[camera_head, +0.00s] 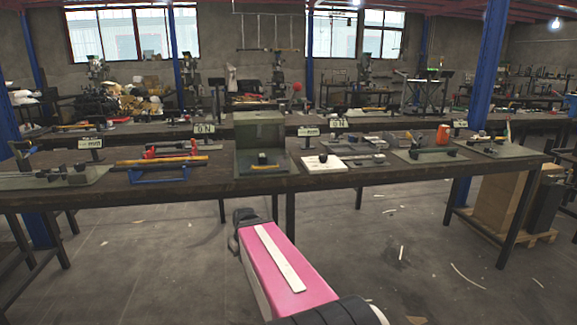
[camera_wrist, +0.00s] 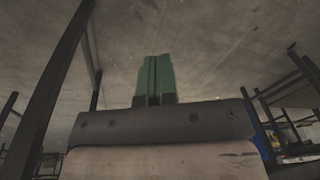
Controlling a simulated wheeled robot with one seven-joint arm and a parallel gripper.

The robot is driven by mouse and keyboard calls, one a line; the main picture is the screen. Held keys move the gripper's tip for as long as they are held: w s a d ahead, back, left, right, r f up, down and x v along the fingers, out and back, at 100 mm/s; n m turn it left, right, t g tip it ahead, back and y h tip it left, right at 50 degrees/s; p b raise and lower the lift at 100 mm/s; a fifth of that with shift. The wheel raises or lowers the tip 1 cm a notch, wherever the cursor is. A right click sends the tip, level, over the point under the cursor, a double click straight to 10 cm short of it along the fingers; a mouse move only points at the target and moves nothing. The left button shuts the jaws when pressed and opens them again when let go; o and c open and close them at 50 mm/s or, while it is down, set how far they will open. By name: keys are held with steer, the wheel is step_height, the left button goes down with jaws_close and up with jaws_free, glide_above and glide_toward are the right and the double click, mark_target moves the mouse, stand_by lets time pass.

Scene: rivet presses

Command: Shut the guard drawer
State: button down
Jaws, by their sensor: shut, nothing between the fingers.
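A grey-green box-shaped guard unit (camera_head: 259,131) stands on the near workbench, a little left of the middle of the head view. A low green tray-like part (camera_head: 250,170) shows at its front, with a small dark block or knob (camera_head: 264,158) above it. I cannot tell how far this part stands out as a drawer. My gripper (camera_head: 243,216) is in front of and below the bench edge, apart from the unit. In the wrist view my gripper's green fingers (camera_wrist: 155,78) are together and empty. The guard unit is not visible there.
The workbench (camera_head: 225,187) also bears a blue-framed tool (camera_head: 158,174) on the left and a white block (camera_head: 320,163) close on the unit's right. Sign stands are behind. Bench legs flank open floor (camera_head: 170,255).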

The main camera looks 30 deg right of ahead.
steer(key=w+d+r+n+t+y, duration=0.15)
steer(key=d+r+n, duration=0.25)
steer(key=d+r, duration=0.65)
steer(key=w+d+r+n+t, duration=0.15)
steer(key=d+r+n, duration=0.25)
steer(key=d+r, duration=0.65)
steer(key=w+d+r+n+t, duration=0.1)
steer(key=d+r+n+t, duration=0.45)
steer(key=r, duration=0.85)
steer(key=m+g, duration=0.2)
steer(key=g, duration=0.1)
glide_toward(285, 171)
step_height(285, 171, down, 4)
steer(key=w+a, duration=0.1)
steer(key=shift+w+f, duration=0.1)
steer(key=shift+w, duration=0.75)
